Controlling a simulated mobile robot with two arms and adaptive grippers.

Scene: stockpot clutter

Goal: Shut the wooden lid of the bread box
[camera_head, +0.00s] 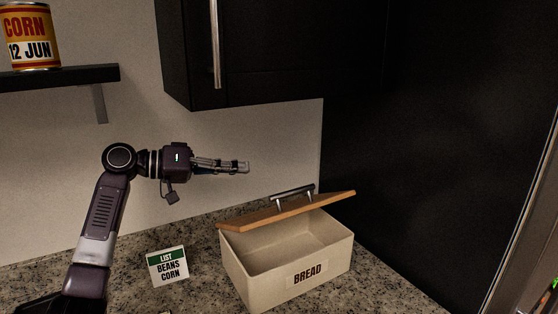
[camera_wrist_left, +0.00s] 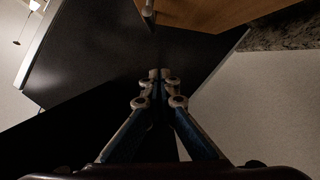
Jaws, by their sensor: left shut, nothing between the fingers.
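The cream bread box (camera_head: 258,263), labelled BREAD, stands on the granite counter. Its wooden lid (camera_head: 268,216) is tilted open, with a metal handle (camera_head: 292,191) on top, and the box's inside shows below it. My left gripper (camera_head: 246,167) is shut and empty, in the air above and left of the lid, apart from it. In the left wrist view the shut fingers (camera_wrist_left: 160,75) point forward, and the wooden lid (camera_wrist_left: 205,12) shows at the top with part of its handle (camera_wrist_left: 148,12). My right gripper is not in view.
A list card (camera_head: 168,266) reading BEANS CORN stands left of the box on the counter (camera_head: 205,290). A black cabinet (camera_head: 275,60) with a vertical handle hangs above. A dark tall panel (camera_head: 420,130) stands right of the box. A corn can (camera_head: 30,38) sits on a shelf (camera_head: 60,75) at upper left.

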